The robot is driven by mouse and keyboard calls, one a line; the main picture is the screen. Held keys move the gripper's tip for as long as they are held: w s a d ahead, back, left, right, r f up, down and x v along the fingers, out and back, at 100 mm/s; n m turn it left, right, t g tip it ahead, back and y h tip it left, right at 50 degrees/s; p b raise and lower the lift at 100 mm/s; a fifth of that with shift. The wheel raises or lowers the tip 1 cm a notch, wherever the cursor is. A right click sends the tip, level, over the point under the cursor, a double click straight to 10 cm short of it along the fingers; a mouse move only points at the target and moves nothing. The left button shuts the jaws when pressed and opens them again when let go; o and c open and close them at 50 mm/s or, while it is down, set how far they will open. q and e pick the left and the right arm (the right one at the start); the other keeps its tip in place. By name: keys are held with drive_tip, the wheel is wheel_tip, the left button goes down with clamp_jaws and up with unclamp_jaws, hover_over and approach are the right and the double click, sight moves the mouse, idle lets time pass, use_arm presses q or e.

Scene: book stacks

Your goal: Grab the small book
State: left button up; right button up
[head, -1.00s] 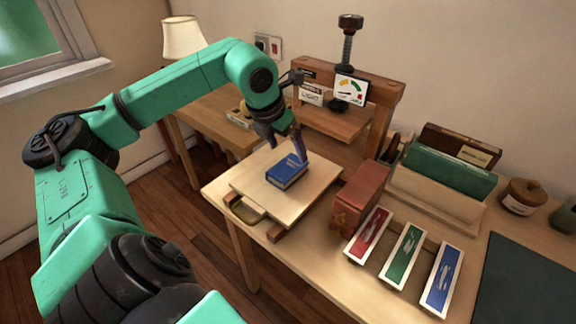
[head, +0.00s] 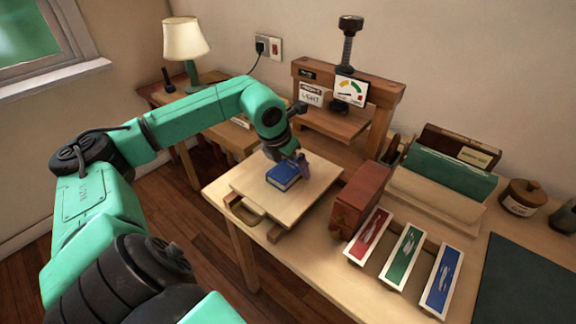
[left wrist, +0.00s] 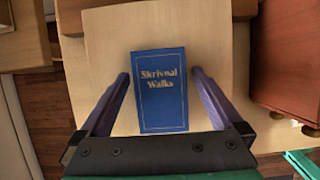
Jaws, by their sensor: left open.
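The small blue book (head: 283,176) lies flat on a pale wooden board (head: 262,203) on the table. In the left wrist view the book (left wrist: 160,92) shows its cover, titled "Skrivnal Walks". My left gripper (head: 291,165) is over the book in the head view. In the left wrist view the left gripper (left wrist: 160,80) is open, with one purple finger on each side of the book and a gap to each long edge. I cannot tell how far the fingertips are above the board. My right gripper does not show.
A reddish-brown wooden box (head: 358,198) stands right of the board. Red (head: 368,236), green (head: 405,254) and blue (head: 441,277) panels lie along the front. A lamp (head: 185,45) stands at the back left.

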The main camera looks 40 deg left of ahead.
use_arm(q)
drive_tip(key=shift+f, duration=0.1)
drive_tip(key=c, duration=1.3)
